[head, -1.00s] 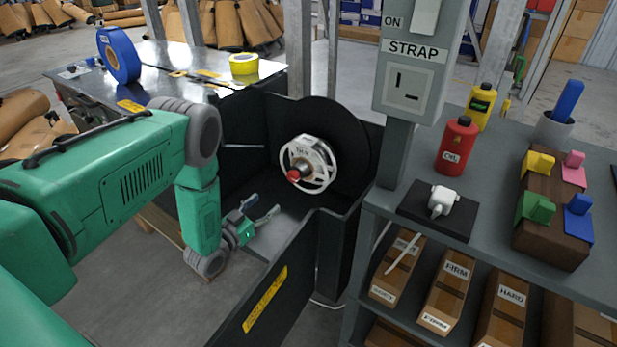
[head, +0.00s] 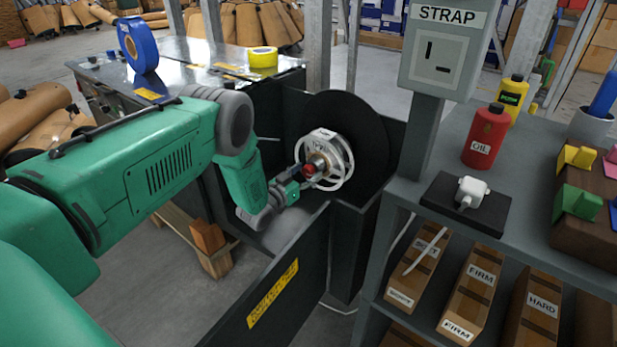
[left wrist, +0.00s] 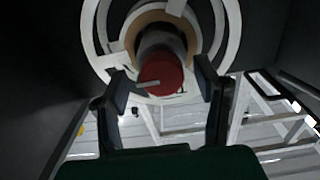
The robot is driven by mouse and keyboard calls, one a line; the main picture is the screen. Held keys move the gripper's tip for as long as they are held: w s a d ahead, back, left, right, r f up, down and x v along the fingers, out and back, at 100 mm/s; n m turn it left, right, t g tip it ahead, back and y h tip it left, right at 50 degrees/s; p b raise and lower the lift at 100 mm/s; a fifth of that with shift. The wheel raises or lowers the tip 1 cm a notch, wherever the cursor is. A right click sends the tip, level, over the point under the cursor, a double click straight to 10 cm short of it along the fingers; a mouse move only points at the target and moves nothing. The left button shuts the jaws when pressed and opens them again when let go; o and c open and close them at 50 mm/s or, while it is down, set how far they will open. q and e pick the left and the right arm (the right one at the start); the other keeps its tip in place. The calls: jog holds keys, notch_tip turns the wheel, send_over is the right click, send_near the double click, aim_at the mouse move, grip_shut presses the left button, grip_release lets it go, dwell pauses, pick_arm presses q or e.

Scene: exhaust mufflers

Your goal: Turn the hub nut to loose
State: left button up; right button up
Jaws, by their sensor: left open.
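The red hub nut (head: 310,169) sits at the front of a white spoked hub (head: 341,157) on a large black disc (head: 366,128). In the left wrist view the round red nut (left wrist: 161,76) has a pale bar mark across its face. My left gripper (head: 300,177) is at the nut, with its open fingers on either side of it in the wrist view (left wrist: 162,84). Gaps show between the fingers and the nut, so I see no clear grip. The gripper partly hides the nut's left side in the head view. My right gripper is not in view.
Dark panels, one with a yellow label (head: 273,293), enclose the disc closely. A grey post with a STRAP box (head: 437,58) stands right of it. A shelf (head: 409,219) holds a red oil bottle (head: 485,136).

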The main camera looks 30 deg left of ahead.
pick_arm(q)
jog(key=shift+w+a+f, duration=0.2)
jog(key=shift+w+a, duration=0.05)
jog(key=shift+a, duration=0.15)
jog(key=shift+d, duration=0.15)
jog(key=shift+d+r, duration=0.2)
jog(key=shift+d, duration=0.1)
jog(key=c, duration=1.1)
jog(key=shift+c, duration=0.2)
